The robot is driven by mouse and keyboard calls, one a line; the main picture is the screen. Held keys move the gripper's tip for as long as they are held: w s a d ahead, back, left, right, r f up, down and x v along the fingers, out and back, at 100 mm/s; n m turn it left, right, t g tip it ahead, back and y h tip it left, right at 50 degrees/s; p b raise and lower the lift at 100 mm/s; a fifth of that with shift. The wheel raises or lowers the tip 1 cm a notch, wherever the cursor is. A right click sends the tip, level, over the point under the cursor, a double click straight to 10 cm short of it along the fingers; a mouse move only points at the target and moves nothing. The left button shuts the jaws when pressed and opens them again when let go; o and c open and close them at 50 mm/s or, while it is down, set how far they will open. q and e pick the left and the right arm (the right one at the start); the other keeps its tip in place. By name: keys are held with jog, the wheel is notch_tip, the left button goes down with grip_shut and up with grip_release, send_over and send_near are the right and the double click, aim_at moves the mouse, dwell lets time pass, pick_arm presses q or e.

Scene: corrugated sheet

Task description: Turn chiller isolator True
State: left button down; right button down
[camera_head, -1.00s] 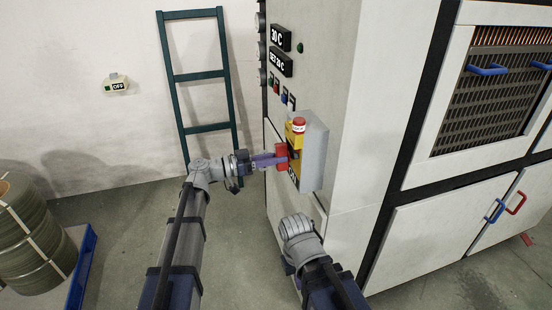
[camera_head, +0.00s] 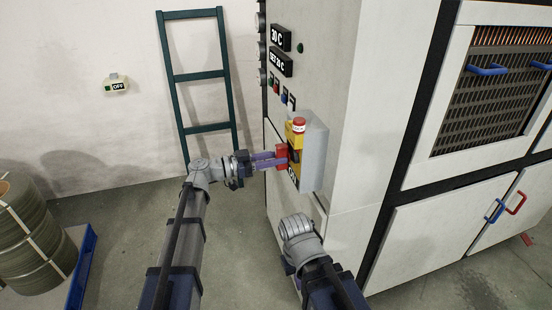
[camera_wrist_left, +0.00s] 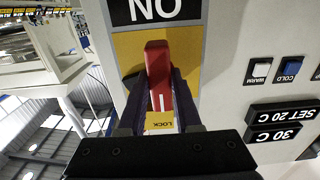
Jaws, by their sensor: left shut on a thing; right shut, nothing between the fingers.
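The chiller isolator is a grey box (camera_head: 314,157) with a yellow front on the side of the white cabinet. Its red handle (camera_head: 281,155) stands out toward my left gripper (camera_head: 279,156). That gripper is shut on the red handle, which also shows in the left wrist view (camera_wrist_left: 158,68) between the dark fingers, with a yellow LOCK tag (camera_wrist_left: 160,121) near them. A black ON label (camera_head: 293,177) sits below the handle; it shows upside down in the wrist view. My right gripper is low in front of the cabinet, its fingers mostly hidden by my wrist.
A red button (camera_head: 299,124) sits on top of the isolator. Displays reading 30 C (camera_head: 281,38) and SET 20 C (camera_head: 281,63) are above it. A green ladder (camera_head: 202,76) leans on the wall behind. Wrapped coils (camera_head: 30,235) on a blue pallet stand at the left.

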pick_arm(q)
jog(key=c, duration=0.6)
grip_release()
jog(key=v, duration=0.8)
jog(key=s+d+f+n+g+y+p, duration=0.1)
jog(key=s+d+f+n+g+y, duration=0.15)
jog(key=s+d+f+y, duration=0.3)
jog(key=s+d+f+n+g+y+p, duration=0.1)
jog(key=s+d+f+n+g+y, duration=0.2)
jog(key=s+f, duration=0.45)
jog(key=s+a+f+n+y+p, duration=0.1)
jog(key=s+a+f+n+y, duration=0.1)
jog(key=s+y, duration=0.3)
jog(key=s+a+f+n+y+p, duration=0.1)
jog(key=s+a+f+n+y, duration=0.1)
jog(key=s+a+n+y, duration=0.1)
jog(key=shift+s+a+f+y, duration=0.45)
jog(key=shift+s+y, duration=0.6)
jog(key=shift+s, duration=0.6)
